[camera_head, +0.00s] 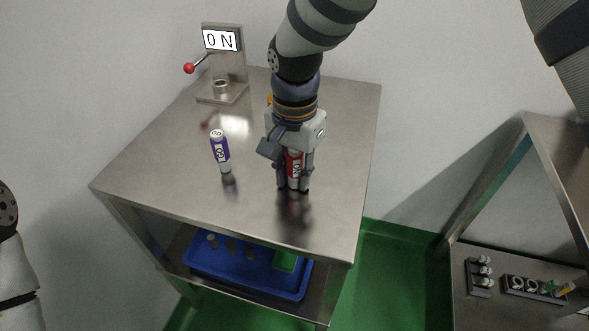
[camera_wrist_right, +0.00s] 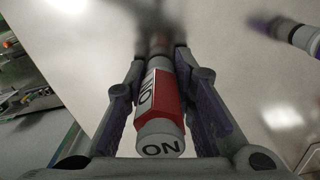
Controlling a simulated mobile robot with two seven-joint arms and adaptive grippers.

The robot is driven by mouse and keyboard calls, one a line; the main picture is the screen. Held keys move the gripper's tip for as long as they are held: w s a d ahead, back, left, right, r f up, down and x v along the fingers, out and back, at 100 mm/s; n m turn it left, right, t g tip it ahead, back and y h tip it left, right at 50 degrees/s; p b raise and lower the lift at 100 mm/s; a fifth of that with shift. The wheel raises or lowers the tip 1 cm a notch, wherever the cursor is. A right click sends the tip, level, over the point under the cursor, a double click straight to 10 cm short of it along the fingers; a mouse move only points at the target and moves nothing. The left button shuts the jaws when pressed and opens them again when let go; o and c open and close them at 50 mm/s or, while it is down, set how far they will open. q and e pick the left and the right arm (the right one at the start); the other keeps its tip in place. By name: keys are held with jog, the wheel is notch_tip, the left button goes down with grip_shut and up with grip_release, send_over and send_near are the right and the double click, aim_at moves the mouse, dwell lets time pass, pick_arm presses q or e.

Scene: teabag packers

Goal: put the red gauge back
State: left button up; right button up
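The red gauge (camera_head: 294,166), a small cylinder with a red and white band and a pale cap, is upright between the fingers of my right gripper (camera_head: 293,186) over the front right of the metal table. In the right wrist view the red gauge (camera_wrist_right: 160,110) shows its lettered cap, and the fingers (camera_wrist_right: 163,62) lie close along both its sides, seeming to touch it near their tips. I cannot tell whether its base touches the table. My left gripper is out of view.
A purple gauge (camera_head: 221,150) stands to the left on the table (camera_head: 180,170). A metal stand with an "ON" display (camera_head: 221,39) and red-knobbed lever (camera_head: 189,68) is at the back left. A blue bin (camera_head: 235,272) is on the lower shelf. A second shelf (camera_head: 490,300) holds small racks.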

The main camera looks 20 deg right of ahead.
jog(key=o, duration=0.4)
notch_tip(320, 180, up, 12)
jog(key=shift+r+p, duration=0.25)
jog(key=shift+p, duration=0.25)
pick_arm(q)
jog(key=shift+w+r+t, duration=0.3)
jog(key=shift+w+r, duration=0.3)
pick_arm(e)
jog(key=shift+f, duration=0.1)
